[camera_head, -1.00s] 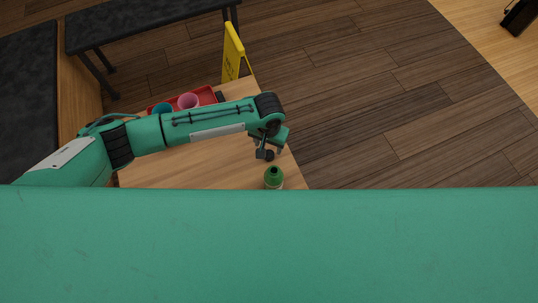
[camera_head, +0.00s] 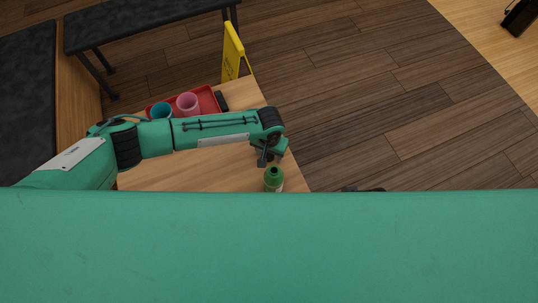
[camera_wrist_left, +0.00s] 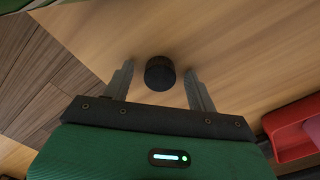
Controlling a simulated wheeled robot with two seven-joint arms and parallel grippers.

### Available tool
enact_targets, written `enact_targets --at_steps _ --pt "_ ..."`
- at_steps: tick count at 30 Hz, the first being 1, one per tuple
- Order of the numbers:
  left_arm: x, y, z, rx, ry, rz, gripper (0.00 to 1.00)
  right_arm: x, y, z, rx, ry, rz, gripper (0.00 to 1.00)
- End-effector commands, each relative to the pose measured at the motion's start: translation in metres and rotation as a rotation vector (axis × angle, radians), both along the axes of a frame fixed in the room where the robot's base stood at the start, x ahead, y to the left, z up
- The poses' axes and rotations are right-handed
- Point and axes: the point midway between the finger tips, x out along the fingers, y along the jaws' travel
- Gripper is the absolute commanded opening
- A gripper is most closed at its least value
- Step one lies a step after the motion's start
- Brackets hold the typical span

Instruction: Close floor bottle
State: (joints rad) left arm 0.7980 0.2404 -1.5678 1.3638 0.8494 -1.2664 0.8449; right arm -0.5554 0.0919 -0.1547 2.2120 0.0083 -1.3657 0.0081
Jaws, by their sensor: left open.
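A small black round cap (camera_wrist_left: 160,73) lies on the table in the left wrist view. My left gripper (camera_head: 265,159) is open just behind the bottle in the head view. In the wrist view its two fingers (camera_wrist_left: 160,85) stand on either side of the cap, with gaps. A dark piece (camera_head: 363,189) shows over my body's edge, perhaps my right gripper; its jaws cannot be made out.
A red tray (camera_head: 207,97) with a pink cup (camera_head: 187,104) and a teal cup (camera_head: 161,110) lies at the table's (camera_head: 190,175) far side. A yellow floor sign (camera_head: 232,52) stands behind it. A dark bench (camera_head: 150,18) is farther back. Open floor lies to the right.

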Motion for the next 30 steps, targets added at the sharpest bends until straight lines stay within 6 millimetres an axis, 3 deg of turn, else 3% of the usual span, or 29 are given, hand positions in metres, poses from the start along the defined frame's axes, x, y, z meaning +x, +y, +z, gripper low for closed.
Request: enact_targets --at_steps 8,16,30 --pt "0.0000 0.0000 0.0005 0.000 0.000 0.000 0.58 0.0002 -0.0007 0.0006 -0.001 -0.001 0.001 0.36" --pt "-0.0001 0.0001 0.0005 0.000 0.000 0.000 0.10 -0.0009 -0.0009 -0.0022 -0.002 0.005 0.001 0.36" --pt "0.0004 0.0006 0.0027 0.000 0.000 0.000 0.10 -0.0004 -0.0008 -0.0001 -0.002 0.002 0.001 0.36"
